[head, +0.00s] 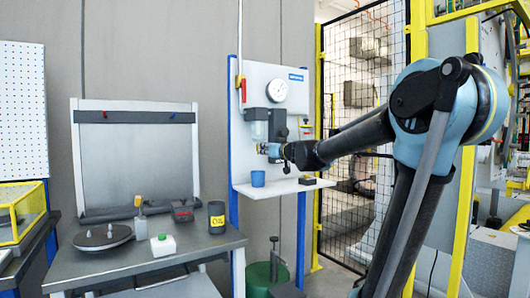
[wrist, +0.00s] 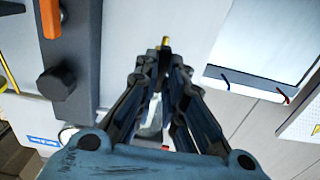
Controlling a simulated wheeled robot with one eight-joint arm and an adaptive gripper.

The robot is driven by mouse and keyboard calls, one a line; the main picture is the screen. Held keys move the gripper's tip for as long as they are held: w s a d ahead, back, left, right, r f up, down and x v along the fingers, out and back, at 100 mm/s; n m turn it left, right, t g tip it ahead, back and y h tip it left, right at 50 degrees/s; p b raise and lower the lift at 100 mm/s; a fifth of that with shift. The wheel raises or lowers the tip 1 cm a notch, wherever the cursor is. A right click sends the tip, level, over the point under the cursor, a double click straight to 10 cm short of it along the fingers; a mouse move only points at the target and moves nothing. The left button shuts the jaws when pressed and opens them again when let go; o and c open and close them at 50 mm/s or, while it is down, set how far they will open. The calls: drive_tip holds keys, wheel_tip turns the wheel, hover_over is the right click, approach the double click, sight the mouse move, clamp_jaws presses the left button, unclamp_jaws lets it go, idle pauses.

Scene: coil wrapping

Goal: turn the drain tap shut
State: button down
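A small brass-coloured piece (wrist: 165,42), which looks like the drain tap, shows just beyond my fingertips in the wrist view. My gripper (wrist: 161,66) has its two dark fingers converging there, with a narrow gap between the tips. Whether they touch or hold the brass piece is unclear. In the head view my gripper (head: 272,151) is just below the filter unit (head: 259,129) on the wall panel, and it hides the tap. The blue cup (head: 258,178) stands upright on the white shelf (head: 280,187) below my gripper.
A round gauge (head: 277,91) sits above the filter unit. In the wrist view, an orange lever (wrist: 50,18) and a black knob (wrist: 55,83) are at the left. A small dark block (head: 307,181) lies on the shelf. A grey workbench (head: 130,262) stands left, a black fence (head: 345,200) behind right.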

drive_tip(key=shift+d+m, duration=0.1)
drive_tip(key=shift+m, duration=0.3)
drive_tip(key=shift+w+d+f+m, duration=0.1)
drive_tip(key=shift+d+f+m, duration=0.05)
drive_tip(key=shift+m, duration=4.1)
drive_tip(key=shift+w+d+f+m, duration=0.1)
drive_tip(key=shift+m, duration=4.15)
drive_tip(key=shift+s, duration=0.1)
drive_tip(key=c, duration=1.7)
unclamp_jaws()
drive_tip(key=shift+v, duration=5.9)
drive_tip(key=shift+d+f, duration=0.1)
drive_tip(key=shift+f, duration=0.05)
